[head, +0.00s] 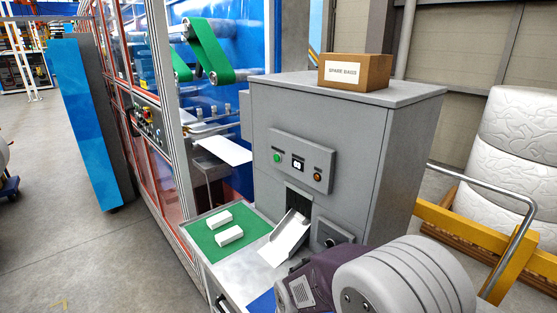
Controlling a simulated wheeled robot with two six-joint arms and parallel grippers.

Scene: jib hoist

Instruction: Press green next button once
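The green button (277,158) is small and round, at the left end of a grey control panel (309,178) on the front of a grey cabinet (350,135). A small lit display (298,164) sits beside it, and an orange button (317,177) is at the panel's right end. The labels above them are too small to read. Nothing covers or touches the green button. Neither of my grippers shows in the head view, so I cannot see their fingers.
Below the panel, a chute (286,238) slopes out of the cabinet. Two white blocks (229,235) lie on a green mat (204,240) to its left. A "SPARE BAGS" box (355,72) sits on top. Large rounded grey and purple parts fill the lower right foreground. Open floor lies left.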

